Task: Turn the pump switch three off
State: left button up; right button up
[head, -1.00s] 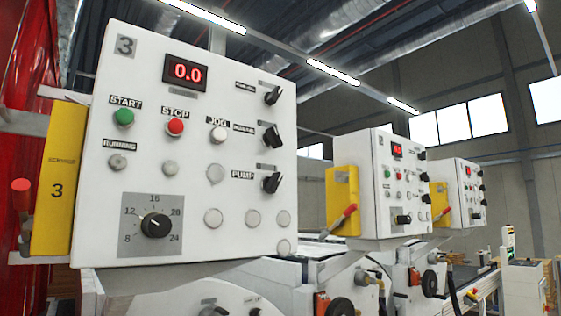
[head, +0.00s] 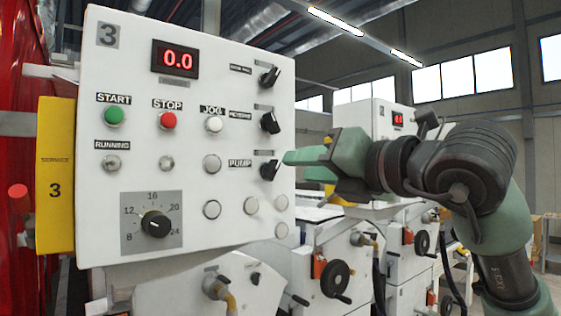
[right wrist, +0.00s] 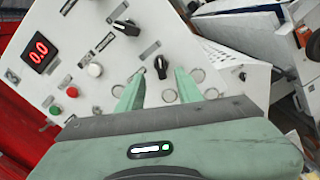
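The pump switch (head: 269,170) is a black rotary knob, the lowest of three on the right side of the white panel marked 3 (head: 135,75). Its handle is tilted. My right gripper (head: 296,165) comes in from the right with its green fingers pointing at the switch. In the right wrist view, the pump switch (right wrist: 161,66) shows in the gap between the two spread fingers (right wrist: 159,90), just beyond their tips. The gripper is open and empty; contact with the knob cannot be made out. My left gripper is not in view.
Two more black knobs (head: 270,122) sit above the pump switch. Green start (head: 114,116) and red stop (head: 168,120) buttons and a dial (head: 155,224) are further left. A yellow service box (head: 55,175) is on the panel's left side. Another panel (head: 385,120) stands behind my arm.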

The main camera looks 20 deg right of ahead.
aim_at(276, 168)
jog(key=p+x, duration=0.3)
jog(key=x, duration=0.3)
jog(key=shift+w, duration=0.15)
jog(key=shift+w+a+f, duration=0.1)
jog(key=shift+w+a, duration=0.1)
jog(key=shift+w, duration=0.25)
grip_shut()
